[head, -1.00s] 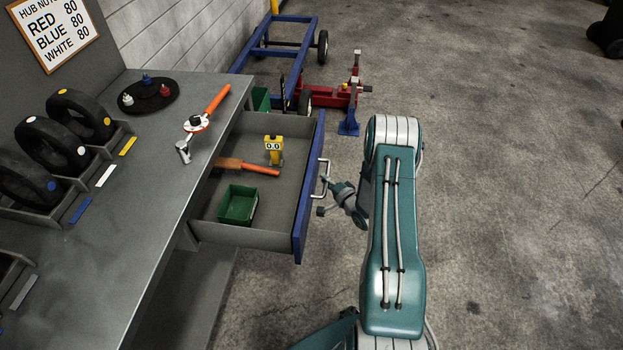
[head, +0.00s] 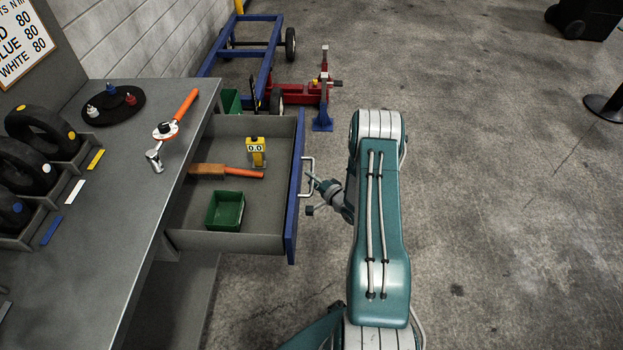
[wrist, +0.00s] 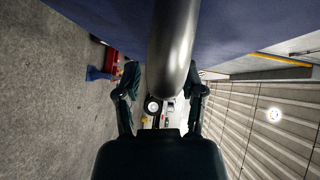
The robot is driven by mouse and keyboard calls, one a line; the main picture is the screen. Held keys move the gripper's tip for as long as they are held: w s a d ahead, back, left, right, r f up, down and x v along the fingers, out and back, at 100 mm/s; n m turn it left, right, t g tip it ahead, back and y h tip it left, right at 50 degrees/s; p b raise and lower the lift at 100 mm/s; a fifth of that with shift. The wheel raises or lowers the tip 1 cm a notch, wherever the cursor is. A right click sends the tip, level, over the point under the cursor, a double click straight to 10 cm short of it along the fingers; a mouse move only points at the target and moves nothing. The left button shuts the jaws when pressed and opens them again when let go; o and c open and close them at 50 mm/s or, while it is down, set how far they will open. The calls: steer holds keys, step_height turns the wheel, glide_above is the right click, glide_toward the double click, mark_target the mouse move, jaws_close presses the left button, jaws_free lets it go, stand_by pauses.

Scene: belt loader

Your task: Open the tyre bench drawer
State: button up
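The tyre bench drawer (head: 235,242) stands pulled out from the grey bench (head: 120,215), so its inside shows. Its blue front (head: 295,190) carries a metal bar handle (head: 308,166). My gripper (head: 310,195) is at the handle on the outer side of the front, its fingers spread apart. In the wrist view the handle (wrist: 174,50) runs down the middle, between the two dark fingers of my gripper (wrist: 163,90). A gap shows beside the fingers, and I cannot tell whether either touches the bar.
The drawer holds a green bin (head: 225,211), an orange-handled tool (head: 230,171) and a yellow gauge (head: 256,150). A torque wrench (head: 172,128) and tyres (head: 38,130) sit on the bench. A blue cart (head: 262,62) and red jack (head: 300,94) stand behind.

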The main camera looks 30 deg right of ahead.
steer(key=shift+r, duration=0.1)
steer(key=shift+s+d, duration=0.1)
steer(key=shift+s, duration=0.1)
steer(key=s+d+r, duration=0.1)
steer(key=s, duration=1)
steer(key=shift+d+r, duration=0.25)
steer(key=shift+d, duration=0.1)
steer(key=shift+s, duration=0.1)
